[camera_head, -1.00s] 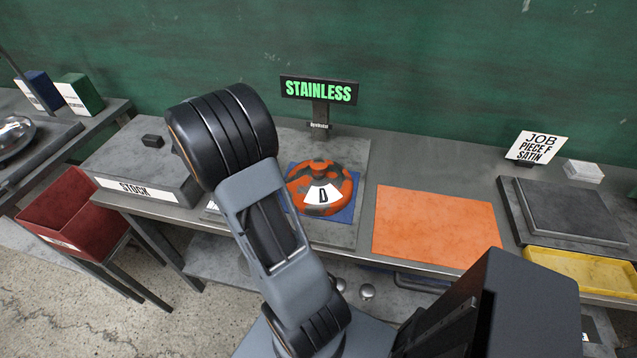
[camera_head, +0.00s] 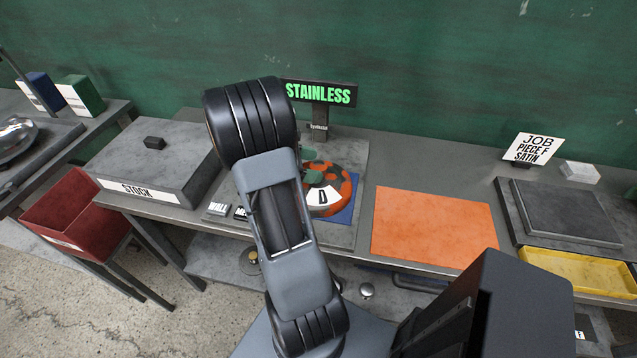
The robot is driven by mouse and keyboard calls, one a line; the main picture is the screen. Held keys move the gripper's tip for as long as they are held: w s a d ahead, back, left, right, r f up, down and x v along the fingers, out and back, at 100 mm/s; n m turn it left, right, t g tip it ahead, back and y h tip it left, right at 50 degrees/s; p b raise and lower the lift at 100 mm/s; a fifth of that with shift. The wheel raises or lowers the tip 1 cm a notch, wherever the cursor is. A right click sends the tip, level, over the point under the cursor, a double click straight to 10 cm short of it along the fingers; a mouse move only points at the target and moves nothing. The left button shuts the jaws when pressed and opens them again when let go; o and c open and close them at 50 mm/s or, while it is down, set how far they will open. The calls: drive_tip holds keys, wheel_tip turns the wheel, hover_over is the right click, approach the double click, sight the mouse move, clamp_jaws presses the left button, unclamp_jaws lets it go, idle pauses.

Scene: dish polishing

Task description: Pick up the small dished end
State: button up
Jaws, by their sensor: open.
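A round, domed piece (camera_head: 336,181), mottled orange and black with a white label D, sits on a blue mat (camera_head: 345,214) below the STAINLESS sign. A shiny metal domed piece (camera_head: 12,140) lies at the far left, cut off by the picture's edge. The pictures do not settle which of them is the small dished end. My arm stands in front of the left part of the D piece. Greenish parts that look like my gripper's fingers (camera_head: 312,166) show just past the arm, over the D piece. They are apart, with nothing seen between them; the rest of my gripper is hidden.
A grey STOCK block (camera_head: 160,165) is left of my arm, with a red bin (camera_head: 75,212) below it. The STAINLESS sign (camera_head: 319,93) stands behind the D piece. An orange mat (camera_head: 433,225) lies bare to the right. A yellow tray (camera_head: 580,272) is at far right.

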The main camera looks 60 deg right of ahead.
drive_tip(key=shift+x, duration=1.1)
drive_tip(key=shift+c, duration=0.3)
clamp_jaws()
drive_tip(key=shift+r, duration=0.1)
